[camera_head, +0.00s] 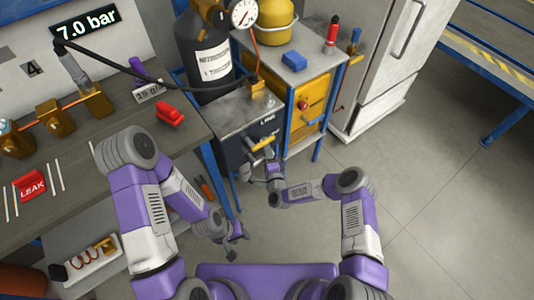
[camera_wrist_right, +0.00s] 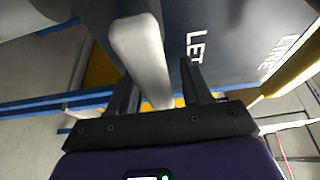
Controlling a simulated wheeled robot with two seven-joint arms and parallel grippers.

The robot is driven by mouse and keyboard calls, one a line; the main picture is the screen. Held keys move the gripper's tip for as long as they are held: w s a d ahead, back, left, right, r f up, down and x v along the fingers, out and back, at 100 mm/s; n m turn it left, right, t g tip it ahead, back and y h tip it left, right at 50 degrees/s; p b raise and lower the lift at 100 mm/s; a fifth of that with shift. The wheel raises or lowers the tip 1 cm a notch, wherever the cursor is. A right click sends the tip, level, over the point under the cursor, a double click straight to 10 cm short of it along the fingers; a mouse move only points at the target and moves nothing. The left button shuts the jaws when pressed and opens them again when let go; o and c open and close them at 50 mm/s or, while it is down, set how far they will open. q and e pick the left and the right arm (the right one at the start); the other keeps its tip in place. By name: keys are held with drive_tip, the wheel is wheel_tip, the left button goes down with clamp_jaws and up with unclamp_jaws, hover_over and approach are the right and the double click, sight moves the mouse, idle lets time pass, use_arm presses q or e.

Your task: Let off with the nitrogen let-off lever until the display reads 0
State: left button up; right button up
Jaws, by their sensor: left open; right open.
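The display (camera_head: 86,30) at the upper left reads 7.0 bar. In the right wrist view a pale grey lever (camera_wrist_right: 142,50) stands beside the letters LET on a dark panel (camera_wrist_right: 225,40). My right gripper (camera_wrist_right: 160,85) is open, with its fingers on either side of the lever's lower end; I cannot tell whether they touch it. In the head view the right gripper (camera_head: 271,160) is at the front of the dark panel box (camera_head: 235,150), and the pale lever is hard to make out. My left gripper (camera_head: 234,240) is open and empty, low in front of the bench.
A yellow lever (camera_head: 263,144) by the word LINE is close to my right gripper; it also shows in the wrist view (camera_wrist_right: 292,75). A black nitrogen bottle (camera_head: 203,60) with a gauge (camera_head: 243,14) stands behind. The workbench (camera_head: 110,180) is left; open floor (camera_head: 420,190) is right.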

drive_tip(key=shift+c, duration=0.5)
clamp_jaws()
drive_tip(key=shift+r, duration=0.1)
